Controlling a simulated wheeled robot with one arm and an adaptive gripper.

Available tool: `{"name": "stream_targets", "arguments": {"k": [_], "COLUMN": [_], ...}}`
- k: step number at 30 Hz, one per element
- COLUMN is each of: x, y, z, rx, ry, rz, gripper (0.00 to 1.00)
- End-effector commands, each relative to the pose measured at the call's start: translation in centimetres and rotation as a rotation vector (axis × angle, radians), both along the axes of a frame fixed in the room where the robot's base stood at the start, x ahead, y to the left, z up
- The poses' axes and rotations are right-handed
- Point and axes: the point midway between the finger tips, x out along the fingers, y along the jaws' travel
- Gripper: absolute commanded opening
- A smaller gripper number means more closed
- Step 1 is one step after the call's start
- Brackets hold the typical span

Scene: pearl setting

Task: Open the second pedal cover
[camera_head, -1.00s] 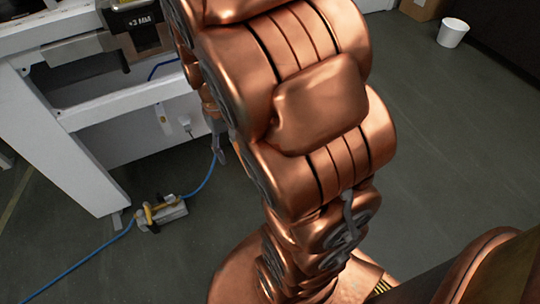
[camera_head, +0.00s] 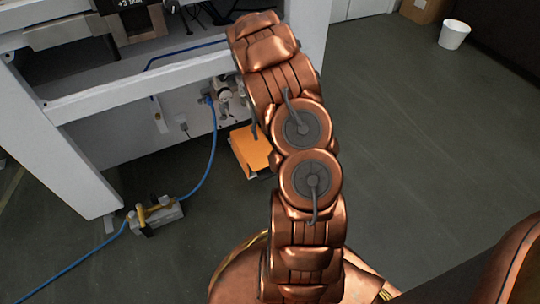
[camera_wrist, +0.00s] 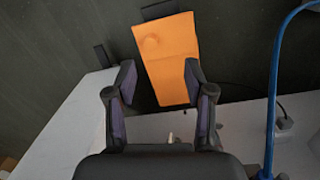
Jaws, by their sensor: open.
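An orange pedal cover (camera_head: 252,148) shows on the floor by the white bench, partly hidden by my arm in the head view. In the wrist view the orange cover (camera_wrist: 170,60) lies beyond my gripper, between and past the fingertips, with a dark piece at its far end. My gripper (camera_wrist: 158,80) is open and empty, its two dark fingers apart. The fingers do not appear to touch the cover. In the head view my arm hides most of the gripper.
A white bench frame (camera_head: 140,100) stands at the left. A blue hose (camera_head: 212,150) runs down to a grey floor unit with a yellow part (camera_head: 156,212). It also shows in the wrist view (camera_wrist: 272,90). A white bucket (camera_head: 454,33) stands at the far right; the floor between is clear.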

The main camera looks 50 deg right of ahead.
Motion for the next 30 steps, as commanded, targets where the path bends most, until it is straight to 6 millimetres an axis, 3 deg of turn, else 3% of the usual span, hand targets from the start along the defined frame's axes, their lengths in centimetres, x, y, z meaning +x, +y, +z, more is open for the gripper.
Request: {"name": "stream_targets", "arguments": {"k": [1, 3, 9, 20, 30], "x": [0.0, 0.3, 0.9, 1.1, 1.0], "y": [-0.9, -1.9, -3.8, -4.3, -4.2], "z": [-2.2, -4.2, -7.9, -10.3, -15.2], "rx": [0.007, 0.011, 0.017, 0.019, 0.021], "ry": [-0.005, -0.019, -0.053, -0.063, -0.063], "rz": [-0.011, -0.021, -0.041, -0.045, -0.045], "gripper": [0.53, 0.53, 0.53, 0.53, 0.53]}}
